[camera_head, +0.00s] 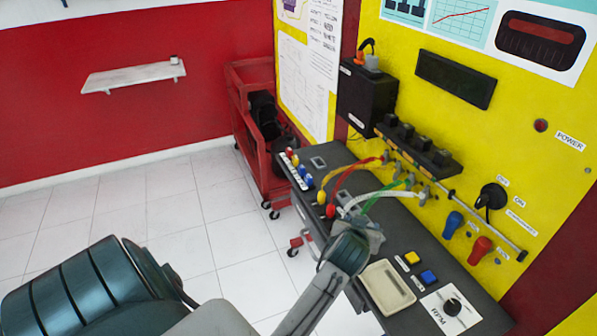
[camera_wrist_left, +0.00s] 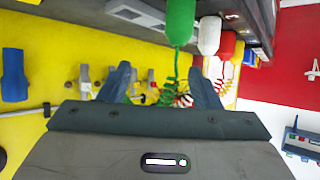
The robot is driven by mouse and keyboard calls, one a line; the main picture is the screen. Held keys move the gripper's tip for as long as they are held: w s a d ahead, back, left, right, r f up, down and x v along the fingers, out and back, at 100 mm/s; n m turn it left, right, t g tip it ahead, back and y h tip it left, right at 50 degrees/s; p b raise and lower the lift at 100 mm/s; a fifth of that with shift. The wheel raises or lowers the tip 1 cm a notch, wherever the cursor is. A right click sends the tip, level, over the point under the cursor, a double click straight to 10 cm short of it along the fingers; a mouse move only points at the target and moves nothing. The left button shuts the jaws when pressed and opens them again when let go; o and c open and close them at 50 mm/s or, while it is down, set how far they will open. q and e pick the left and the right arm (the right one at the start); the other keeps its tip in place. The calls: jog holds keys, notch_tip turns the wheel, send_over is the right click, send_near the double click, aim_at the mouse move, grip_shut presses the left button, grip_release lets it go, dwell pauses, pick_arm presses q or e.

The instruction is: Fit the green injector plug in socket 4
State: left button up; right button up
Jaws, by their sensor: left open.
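The green injector plug (camera_wrist_left: 180,22) shows in the left wrist view with its coiled green cable (camera_wrist_left: 171,68) below it. The plug is beyond my left gripper (camera_wrist_left: 160,68), whose two fingers are apart with nothing clamped between them. In the head view my left gripper (camera_head: 364,226) is over the dark bench, by the cable ends, and hides the green plug; the green cable (camera_head: 385,192) arches to the wall. Several grey fittings (camera_head: 424,194) sit in a row along the yellow panel; I cannot read which is socket 4. My right gripper is out of view.
White (camera_wrist_left: 209,35) and red (camera_wrist_left: 228,45) plugs stand close beside the green one. Yellow (camera_head: 322,197) and red cables arch alongside. A beige tray (camera_head: 386,288), yellow and blue buttons and an RPM knob (camera_head: 452,307) are on the bench's near part.

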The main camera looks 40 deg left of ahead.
pick_arm(q)
jog(key=shift+s+r, duration=0.3)
jog(key=shift+s, duration=0.25)
jog(key=shift+s+r, duration=0.3)
jog(key=shift+s, duration=0.2)
jog(key=shift+m+t+h, duration=0.3)
jog(key=shift+m+t, duration=0.3)
jog(key=a+p, duration=0.1)
jog(key=s+a, duration=0.1)
jog(key=a+p, duration=0.1)
jog(key=a, duration=0.1)
jog(key=shift+s+p, duration=0.3)
jog(key=s+a+r+m+h+p, duration=0.5)
jog(key=s+a+h+p, duration=0.1)
jog(key=s+h+p, duration=0.1)
jog(key=shift+s+r+m+t+p, duration=0.4)
jog(key=shift+s+p, duration=0.1)
jog(key=shift+s, duration=0.5)
